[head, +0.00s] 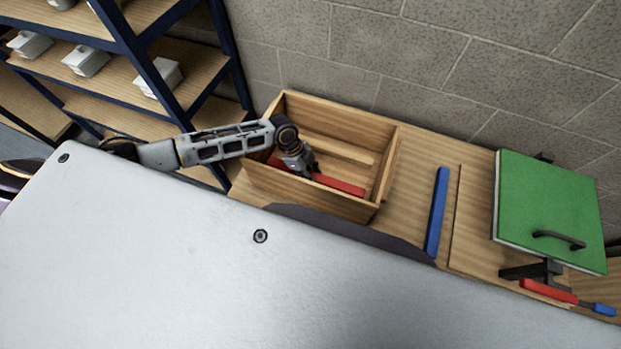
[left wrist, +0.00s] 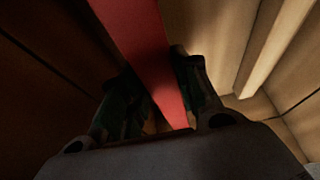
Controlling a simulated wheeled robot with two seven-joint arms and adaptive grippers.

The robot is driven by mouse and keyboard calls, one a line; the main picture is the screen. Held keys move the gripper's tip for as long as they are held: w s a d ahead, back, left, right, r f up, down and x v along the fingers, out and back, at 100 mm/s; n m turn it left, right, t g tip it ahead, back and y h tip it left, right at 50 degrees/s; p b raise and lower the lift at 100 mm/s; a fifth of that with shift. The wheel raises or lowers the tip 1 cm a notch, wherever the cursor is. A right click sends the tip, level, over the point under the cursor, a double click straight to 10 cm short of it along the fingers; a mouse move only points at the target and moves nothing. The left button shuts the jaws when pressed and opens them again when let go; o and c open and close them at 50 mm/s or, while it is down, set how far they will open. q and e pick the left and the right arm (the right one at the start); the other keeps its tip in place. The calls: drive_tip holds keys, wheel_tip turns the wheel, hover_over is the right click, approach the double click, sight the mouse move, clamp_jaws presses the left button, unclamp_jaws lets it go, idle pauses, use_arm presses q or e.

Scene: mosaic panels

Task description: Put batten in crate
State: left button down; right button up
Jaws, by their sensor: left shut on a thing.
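The wooden crate (head: 392,165) is an open box on the wooden bench. My left gripper (head: 303,170) reaches inside it and is shut on a red batten (head: 338,185). In the left wrist view the red batten (left wrist: 142,45) passes between the two fingers (left wrist: 170,105). The crate's walls surround it there. Whether the red batten touches the crate floor is hard to tell. A bare wooden batten (head: 340,150) lies inside the crate along its far side. A blue batten (head: 437,213) lies on the bench to the right of the crate. My right gripper is not in view.
A green panel (head: 550,210) with a black handle stands at the right, with a red piece (head: 548,292) and a blue piece (head: 604,310) by its lower edge. Blue-framed shelving (head: 150,62) stands at the left. A block wall (head: 440,60) closes the back.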

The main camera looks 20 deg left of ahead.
use_arm(q)
drive_tip(key=shift+f, duration=2.15)
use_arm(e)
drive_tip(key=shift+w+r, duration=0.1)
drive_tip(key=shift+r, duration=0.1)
use_arm(q)
drive_tip(key=shift+f, duration=0.1)
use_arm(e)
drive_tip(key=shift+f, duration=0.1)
use_arm(q)
drive_tip(key=c, duration=1.1)
unclamp_jaws()
drive_tip(key=shift+o, duration=0.2)
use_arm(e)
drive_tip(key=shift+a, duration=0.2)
